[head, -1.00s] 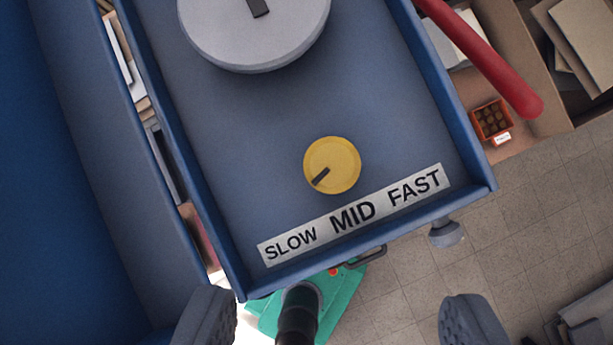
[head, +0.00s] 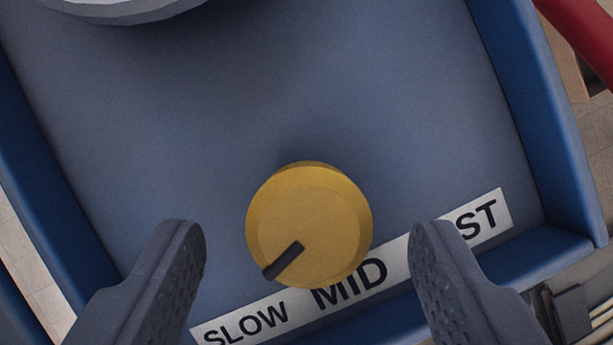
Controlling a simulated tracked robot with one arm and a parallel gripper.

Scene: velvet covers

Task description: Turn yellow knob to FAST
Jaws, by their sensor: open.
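The yellow knob (head: 318,215) is a round dial on the blue panel. Its dark pointer mark (head: 284,260) points down and left, toward the SLOW end of the label strip. The label strip (head: 297,315) runs along the panel's lower edge and reads SLOW, MID and FAST from left to right. My right finger covers the first part of FAST, so only "ST" shows. My gripper (head: 305,238) is open, with one finger on each side of the knob. Gaps show between both fingers and the knob in the picture.
A large grey disc (head: 125,8) is partly in view at the top left of the panel (head: 240,110). Raised blue rims bound the panel on both sides and at the bottom. A red bar (head: 585,35) lies beyond the right rim.

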